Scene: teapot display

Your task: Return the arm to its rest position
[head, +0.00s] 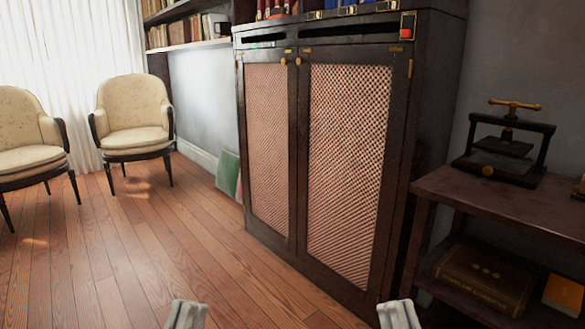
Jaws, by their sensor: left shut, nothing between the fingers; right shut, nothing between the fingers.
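My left gripper (187,315) shows at the bottom edge of the head view, left of centre, over the wooden floor. My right gripper (398,314) shows at the bottom edge, right of centre, in front of the foot of the dark cabinet. Only the grey upper ends of both grippers are in view. Both are shut and empty. No teapot is in view.
A dark cabinet (348,170) with two mesh doors stands ahead. Two cream chairs (134,108) are at the left. A side table (505,200) with a small press (505,145) stands at the right. The wooden floor (130,250) at the left is clear.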

